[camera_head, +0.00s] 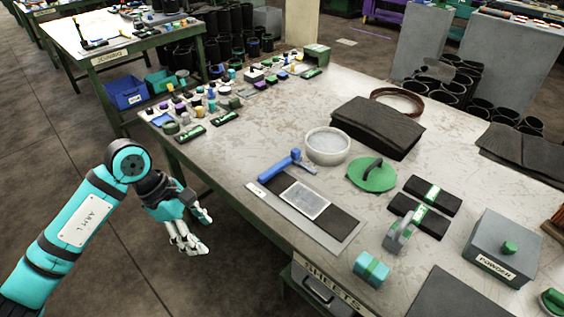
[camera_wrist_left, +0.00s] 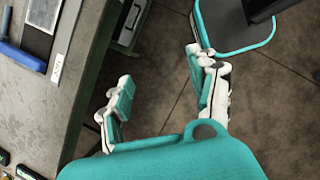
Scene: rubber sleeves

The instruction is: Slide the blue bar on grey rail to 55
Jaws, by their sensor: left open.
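The blue bar (camera_head: 280,166), with a raised block at its far end, lies across the left end of a flat grey rail or base (camera_head: 298,222) near the table's front edge. Beside it on that base are a dark mat and a pale rectangular plate (camera_head: 306,200). Any scale marks are too small to read. In the left wrist view the bar (camera_wrist_left: 22,56) shows at the left edge, partly cut off. My left gripper (camera_head: 198,228) is open and empty, off the table's front edge, left of the bar and apart from it. It also shows in the wrist view (camera_wrist_left: 160,68). My right gripper is not in view.
A white bowl (camera_head: 328,146), green round lid (camera_head: 372,174) and dark folded sheets (camera_head: 376,126) stand behind the rail. A tape dispenser (camera_head: 402,230) and teal block (camera_head: 371,269) are to its right. Small coloured parts crowd the far left. The aisle around my gripper is free.

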